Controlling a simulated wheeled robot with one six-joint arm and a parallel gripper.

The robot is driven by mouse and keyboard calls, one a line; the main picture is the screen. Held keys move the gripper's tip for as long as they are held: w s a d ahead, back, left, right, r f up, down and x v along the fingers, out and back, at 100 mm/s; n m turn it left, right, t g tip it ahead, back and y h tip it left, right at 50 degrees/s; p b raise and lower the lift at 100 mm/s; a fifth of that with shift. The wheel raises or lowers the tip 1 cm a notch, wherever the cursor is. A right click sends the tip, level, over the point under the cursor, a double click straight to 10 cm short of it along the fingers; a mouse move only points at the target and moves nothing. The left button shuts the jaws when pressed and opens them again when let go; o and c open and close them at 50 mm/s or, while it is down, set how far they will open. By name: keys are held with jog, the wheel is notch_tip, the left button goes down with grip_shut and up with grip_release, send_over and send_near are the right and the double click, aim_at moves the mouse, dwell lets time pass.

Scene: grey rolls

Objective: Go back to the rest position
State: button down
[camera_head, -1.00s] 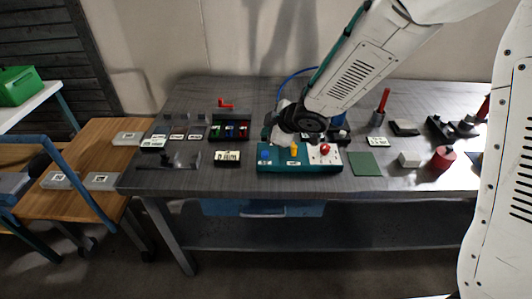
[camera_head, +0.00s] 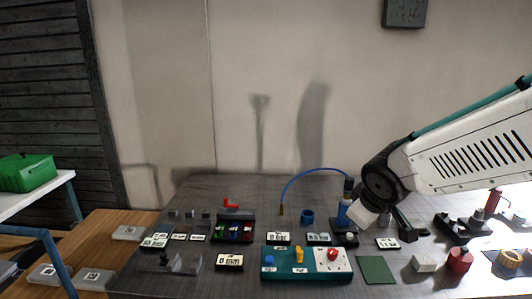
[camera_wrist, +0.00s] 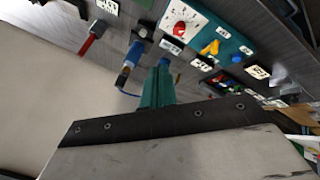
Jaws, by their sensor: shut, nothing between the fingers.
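My gripper (camera_head: 408,230) is over the right half of the workbench in the head view, at the end of my arm coming in from the right. Its teal fingers (camera_wrist: 157,86) show pressed together in the wrist view, with nothing between them. The box also shows in the wrist view (camera_wrist: 236,45). A blue bottle-like tool (camera_head: 343,213) stands just left of my wrist.
A green flat square (camera_head: 376,269), a white block (camera_head: 424,262) and a red cylinder (camera_head: 459,260) lie at the front right. A dark rack with coloured parts (camera_head: 233,230) is left of centre. A green crate (camera_head: 26,172) is far left. The space above the bench's left half is clear.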

jog(key=s+d+r+m+g, duration=0.1)
jog(key=s+m+g, duration=0.1)
jog(key=s, duration=0.6)
jog(key=s+d+r+m+g, duration=0.1)
jog(key=s+d+m+g, duration=0.1)
jog(key=s, duration=0.7)
jog(key=s+d+r+m+g+y, duration=0.1)
jog(key=s+r+m, duration=0.1)
jog(key=s, duration=0.6)
jog(key=shift+s+d+m+g, duration=0.3)
jog(key=shift+m+g, duration=0.1)
jog(key=shift+m, duration=0.4)
